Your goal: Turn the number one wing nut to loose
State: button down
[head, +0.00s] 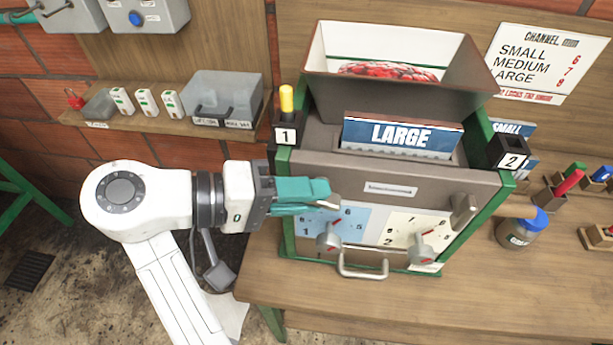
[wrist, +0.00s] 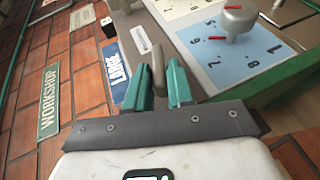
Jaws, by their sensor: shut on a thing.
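The machine (head: 350,172) stands on the bench with a box marked 1 (head: 286,134) at its left and a box marked 2 (head: 508,154) at its right. My gripper (head: 320,194) reaches in from the left to the left part of the front face. Its teal fingers hide most of the number one wing nut (head: 333,203) in the head view. In the wrist view the grey-tan wing (wrist: 157,62) stands between the fingers of my gripper (wrist: 160,86), which are shut on it. The other wing nut (head: 464,210) sits free at the right of the front.
Below my gripper are a knob on a blue dial plate (head: 330,242), a knob on a cream plate (head: 421,246) and a metal handle (head: 362,268). The front bench is clear.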

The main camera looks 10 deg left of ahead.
jog(key=shift+f+n+t+h+p, duration=0.2)
jog(key=shift+n+t+h+p, duration=0.1)
jog(key=shift+h, duration=0.45)
jog(key=shift+f+n+t+h+p, duration=0.2)
jog(key=shift+n+h, duration=0.1)
jog(key=shift+h, duration=0.45)
jog(key=shift+a, duration=0.1)
jog(key=c, duration=1)
grip_release()
jog(key=shift+r, duration=0.1)
jog(key=b+v, duration=0.5)
jog(key=v, duration=0.6)
jog(key=shift+w+b, duration=0.1)
jog(key=shift+b, duration=0.3)
